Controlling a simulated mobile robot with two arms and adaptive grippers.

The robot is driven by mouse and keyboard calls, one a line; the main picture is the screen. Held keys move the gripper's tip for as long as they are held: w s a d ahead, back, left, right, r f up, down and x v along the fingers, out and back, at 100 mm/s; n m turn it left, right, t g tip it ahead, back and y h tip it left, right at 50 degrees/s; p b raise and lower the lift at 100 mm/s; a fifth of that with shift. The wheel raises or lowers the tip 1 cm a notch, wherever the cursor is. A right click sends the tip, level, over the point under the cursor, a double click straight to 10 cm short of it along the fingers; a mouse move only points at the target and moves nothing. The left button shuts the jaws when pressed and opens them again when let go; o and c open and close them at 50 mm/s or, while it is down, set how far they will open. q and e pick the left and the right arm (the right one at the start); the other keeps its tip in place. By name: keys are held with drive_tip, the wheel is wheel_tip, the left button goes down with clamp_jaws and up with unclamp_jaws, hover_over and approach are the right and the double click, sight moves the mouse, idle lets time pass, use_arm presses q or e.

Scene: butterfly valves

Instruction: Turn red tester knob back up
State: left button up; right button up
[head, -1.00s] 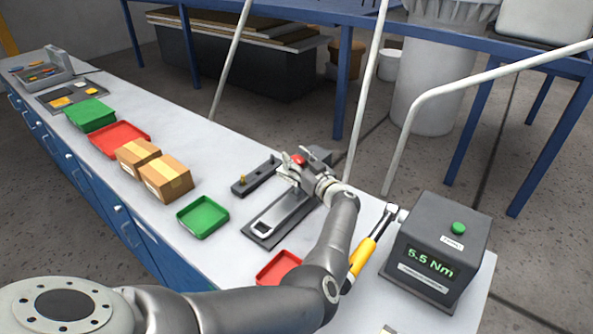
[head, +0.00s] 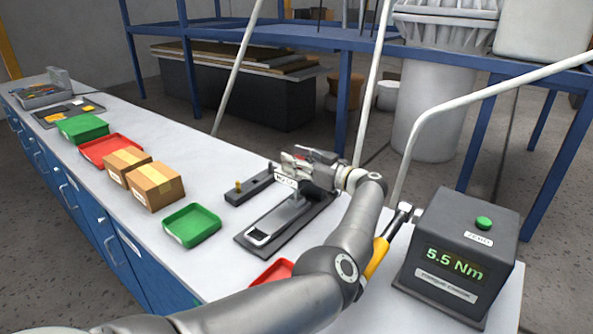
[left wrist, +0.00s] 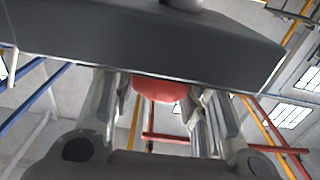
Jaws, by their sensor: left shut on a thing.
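The tester is a dark flat fixture (head: 262,226) on the bench, with a raised head at its far end. My left gripper (head: 300,168) is at that head, its arm reaching in from the front. In the left wrist view the red knob (left wrist: 160,88) sits between the two fingers (left wrist: 158,105), under a dark grey block (left wrist: 150,45). The left gripper is shut on the red knob. In the head view the gripper largely hides the knob. A small white label (head: 285,180) shows beside the fingers. My right gripper is out of view.
A torque checker (head: 457,255) reading 5.5 Nm stands at the right, with a yellow-handled wrench (head: 377,257) against it. A dark bar with a brass pin (head: 239,187), a green tray (head: 192,225), a red tray (head: 272,272) and cardboard boxes (head: 155,185) are near the tester.

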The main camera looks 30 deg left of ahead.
use_arm(q)
drive_tip(key=shift+r, duration=0.1)
idle(0.5)
drive_tip(key=o, duration=1)
drive_tip(key=shift+o, duration=0.2)
wheel_tip(320, 180, up, 10)
